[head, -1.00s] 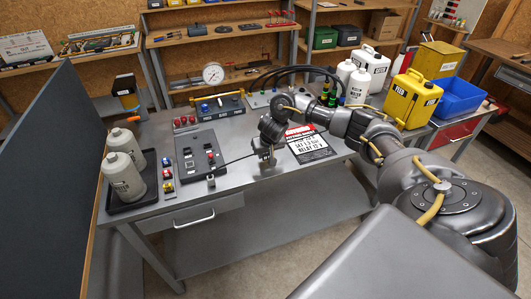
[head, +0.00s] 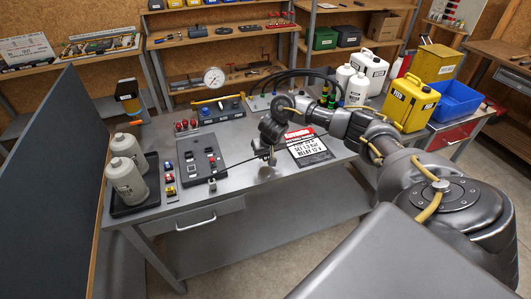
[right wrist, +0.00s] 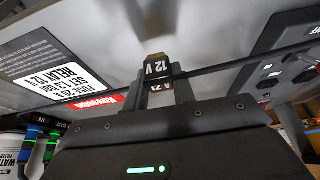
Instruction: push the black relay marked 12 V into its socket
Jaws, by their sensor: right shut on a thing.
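The black relay (right wrist: 158,68), with white 12 V lettering and a yellow end, is between the fingers of my right gripper (right wrist: 158,90) in the right wrist view. My right gripper (head: 268,160) is shut on it above the bench, between the dark panel and the printed sheet in the head view. The relay is too small to make out in the head view. The dark panel (head: 201,155) lies left of my gripper, and part of it shows in the right wrist view (right wrist: 290,66). I cannot tell which feature is the socket. My left gripper is out of view.
The printed sheet (head: 308,147) lies to the right. Grey bottles (head: 127,182) stand in a tray at left. A gauge (head: 214,77) stands behind. The front bench strip is mostly clear.

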